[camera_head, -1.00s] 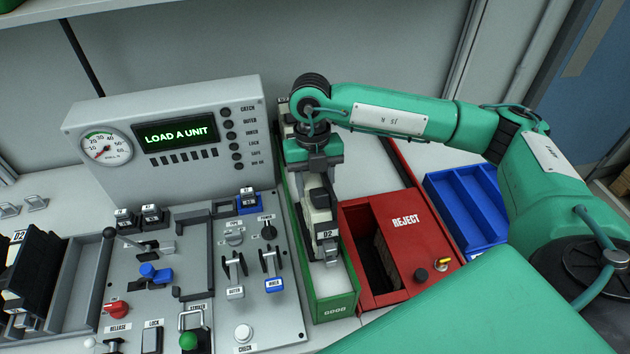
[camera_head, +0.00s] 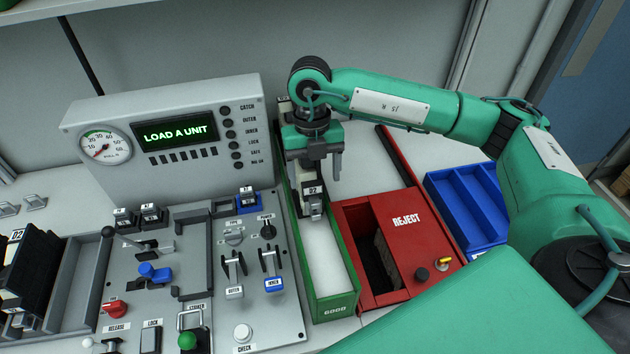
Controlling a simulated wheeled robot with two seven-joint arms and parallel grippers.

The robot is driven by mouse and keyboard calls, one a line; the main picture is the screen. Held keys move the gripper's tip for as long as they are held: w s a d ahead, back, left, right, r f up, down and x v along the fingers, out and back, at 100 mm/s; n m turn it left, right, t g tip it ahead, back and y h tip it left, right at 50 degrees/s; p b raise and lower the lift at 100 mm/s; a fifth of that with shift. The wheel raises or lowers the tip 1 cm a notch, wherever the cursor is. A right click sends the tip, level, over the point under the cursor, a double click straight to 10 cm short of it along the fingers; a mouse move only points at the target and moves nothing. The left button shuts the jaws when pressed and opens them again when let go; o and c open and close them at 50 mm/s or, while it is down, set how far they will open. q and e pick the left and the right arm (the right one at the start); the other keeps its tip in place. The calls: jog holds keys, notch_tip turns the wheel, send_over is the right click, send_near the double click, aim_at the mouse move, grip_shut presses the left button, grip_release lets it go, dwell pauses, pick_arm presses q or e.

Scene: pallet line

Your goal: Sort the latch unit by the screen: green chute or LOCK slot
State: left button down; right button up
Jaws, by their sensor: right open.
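The screen (camera_head: 178,132) on the grey tester reads LOAD A UNIT in green. The LOCK label (camera_head: 152,323) is at the panel's front edge. My left gripper is not in view.
A red REJECT box (camera_head: 405,240) with a dark opening stands right of the chute, and a blue tray (camera_head: 470,205) lies beyond it. Several D2 units (camera_head: 35,265) stand in a rack at left. Levers and knobs crowd the grey panel (camera_head: 200,285). The chute's near half is clear.

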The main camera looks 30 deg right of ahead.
notch_tip(320, 180, up, 11)
jog(key=w+b, duration=0.2)
jog(key=shift+d, duration=0.2)
jog(key=shift+r, duration=0.1)
dwell(1.0)
